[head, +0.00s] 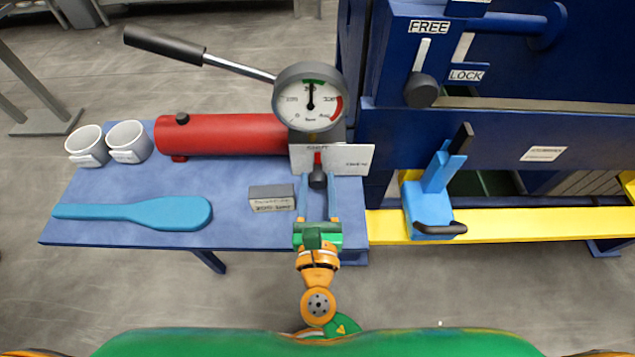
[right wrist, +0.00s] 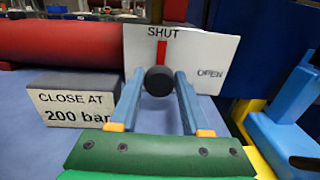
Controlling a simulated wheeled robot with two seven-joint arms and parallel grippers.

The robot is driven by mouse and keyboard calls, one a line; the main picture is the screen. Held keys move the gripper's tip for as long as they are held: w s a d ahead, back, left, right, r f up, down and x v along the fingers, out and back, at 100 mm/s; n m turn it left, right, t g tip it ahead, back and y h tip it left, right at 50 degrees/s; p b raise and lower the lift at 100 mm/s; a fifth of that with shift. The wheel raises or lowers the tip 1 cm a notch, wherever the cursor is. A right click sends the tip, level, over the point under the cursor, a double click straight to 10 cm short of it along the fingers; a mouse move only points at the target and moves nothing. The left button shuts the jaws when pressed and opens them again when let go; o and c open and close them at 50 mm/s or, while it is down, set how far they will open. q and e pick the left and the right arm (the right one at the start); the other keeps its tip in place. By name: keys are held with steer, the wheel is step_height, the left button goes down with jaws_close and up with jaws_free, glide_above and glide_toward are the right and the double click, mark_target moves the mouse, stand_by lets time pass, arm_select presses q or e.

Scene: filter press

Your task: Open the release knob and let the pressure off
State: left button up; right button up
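The release knob (head: 317,179) is a black knob in front of a white plate (head: 345,158) marked SHUT and OPEN. In the right wrist view the knob (right wrist: 158,81) has its red pointer (right wrist: 161,54) upright at SHUT. My right gripper (head: 317,188) has its blue fingers on either side of the knob, with narrow gaps; it looks open and not clamped. The gauge (head: 309,97) above has its needle pointing up, at the green band. The red pump cylinder (head: 225,134) lies left of the plate. My left gripper is not in view.
A block (head: 272,197) reading CLOSE AT 200 bar sits left of the gripper. A blue paddle (head: 140,212) and two white cups (head: 128,141) share the blue table (head: 235,235). The pump lever (head: 165,45) sticks out up-left. A blue handled device (head: 430,195) stands right.

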jaws_close()
steer(key=m+b, duration=0.1)
steer(key=m, duration=0.1)
steer(key=shift+f+m, duration=0.1)
steer(key=shift+m, duration=0.3)
steer(key=shift+d+m+b, duration=0.1)
steer(key=shift+m+b, duration=0.65)
steer(key=shift+m, duration=1.25)
steer(key=shift+o, duration=1.7)
jaws_free()
